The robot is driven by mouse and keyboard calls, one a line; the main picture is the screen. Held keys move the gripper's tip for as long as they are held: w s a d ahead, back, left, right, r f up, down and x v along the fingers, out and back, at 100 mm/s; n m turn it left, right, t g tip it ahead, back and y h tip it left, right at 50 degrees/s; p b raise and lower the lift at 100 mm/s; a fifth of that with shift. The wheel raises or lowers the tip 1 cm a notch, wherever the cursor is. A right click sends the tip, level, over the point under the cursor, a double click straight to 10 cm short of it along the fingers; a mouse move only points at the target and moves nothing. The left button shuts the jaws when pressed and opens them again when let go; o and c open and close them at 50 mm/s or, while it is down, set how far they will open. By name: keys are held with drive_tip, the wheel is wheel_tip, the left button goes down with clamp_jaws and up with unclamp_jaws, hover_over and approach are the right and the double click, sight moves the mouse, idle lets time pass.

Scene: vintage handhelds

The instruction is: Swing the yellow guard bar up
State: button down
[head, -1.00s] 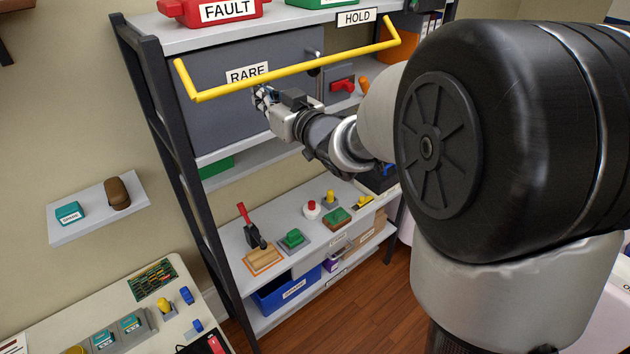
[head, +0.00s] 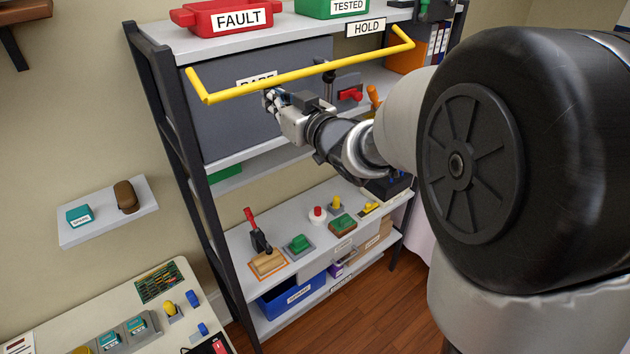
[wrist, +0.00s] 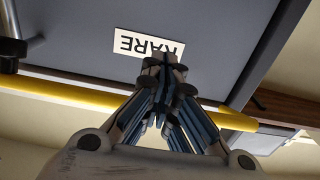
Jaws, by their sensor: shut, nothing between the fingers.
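The yellow guard bar (head: 300,73) spans the front of the upper shelf bay in the head view, its bent ends reaching back towards the shelf. It crosses in front of the grey box labelled RARE (head: 222,125) and hides part of that label. My gripper (head: 268,97) is just below the bar, left of its middle, and its fingers are shut and empty. In the wrist view the shut fingers (wrist: 165,65) point at the RARE label (wrist: 148,45). The bar (wrist: 70,92) runs behind the fingers there. I cannot tell whether they touch.
A red FAULT bin (head: 222,18) and a green TESTED bin (head: 332,8) stand on the top shelf, with a HOLD sign (head: 366,28) on its edge. A red-handled device (head: 350,95) is right of the box. The lower shelf (head: 240,240) holds several switches and levers.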

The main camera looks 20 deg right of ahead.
sight(274, 79)
drive_tip(key=shift+s+d+r+p, duration=0.1)
drive_tip(key=shift+s+r+p, duration=0.25)
drive_tip(key=shift+r, duration=0.25)
drive_tip(key=shift+s+d+r+p, duration=0.1)
drive_tip(key=shift+s+r+p, duration=0.15)
drive_tip(key=shift+r+p, duration=0.45)
drive_tip(key=shift+r, duration=0.1)
drive_tip(key=shift+r+p, duration=0.5)
drive_tip(key=shift+r, duration=0.3)
drive_tip(key=shift+r+p, duration=0.6)
drive_tip(key=shift+r, duration=0.25)
